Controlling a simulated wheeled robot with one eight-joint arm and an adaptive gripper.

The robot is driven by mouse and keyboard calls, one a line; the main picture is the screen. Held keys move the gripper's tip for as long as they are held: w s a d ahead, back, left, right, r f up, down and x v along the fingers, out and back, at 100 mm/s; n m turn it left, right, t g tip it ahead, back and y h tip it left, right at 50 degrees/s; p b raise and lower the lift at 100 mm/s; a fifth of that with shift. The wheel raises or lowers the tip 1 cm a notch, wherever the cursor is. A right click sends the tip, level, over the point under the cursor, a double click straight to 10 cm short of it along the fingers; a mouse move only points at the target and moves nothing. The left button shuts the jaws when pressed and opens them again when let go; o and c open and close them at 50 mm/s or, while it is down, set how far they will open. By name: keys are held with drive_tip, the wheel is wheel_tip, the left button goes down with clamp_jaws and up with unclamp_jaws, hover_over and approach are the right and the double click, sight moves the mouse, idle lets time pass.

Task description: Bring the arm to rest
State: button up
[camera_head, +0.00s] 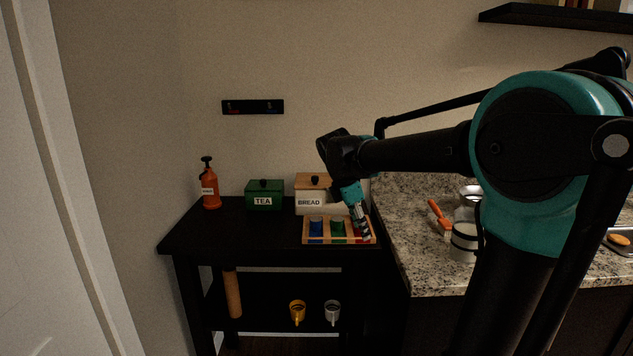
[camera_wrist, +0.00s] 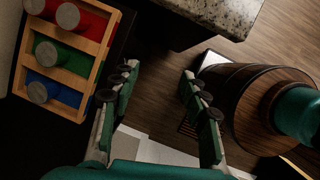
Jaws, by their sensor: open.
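My gripper (camera_head: 362,232) hangs at the end of my teal and black arm, pointing down in front of the wooden spice rack (camera_head: 308,241) on the dark side table. In the wrist view my gripper (camera_wrist: 160,95) is open, its two fingers apart with nothing between them. The rack, which also shows in the wrist view (camera_wrist: 98,73), lies left of the fingers. It holds grey-capped jars in red, green and blue compartments. In the head view my gripper hides the rack's right end.
On the dark table (camera_head: 190,232) stand an orange bottle (camera_head: 210,190), a green TEA box (camera_head: 264,195) and a white BREAD box (camera_head: 309,203). The granite counter (camera_head: 405,235) is to the right, with a white canister (camera_head: 464,243). A yellow mug (camera_head: 297,312) and a grey mug (camera_head: 332,312) are below.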

drive_tip(key=s+d+f+m+t+y, duration=0.1)
drive_tip(key=s+d+f+m, duration=0.2)
drive_tip(key=s+f+m, duration=0.6)
drive_tip(key=s+d+f+m+t+y, duration=0.1)
drive_tip(key=s+d+f+m, duration=0.3)
drive_tip(key=s+f+m, duration=0.5)
wheel_tip(320, 180, down, 2)
drive_tip(key=shift+f+m+y, duration=0.1)
drive_tip(key=shift+m+y, duration=0.7)
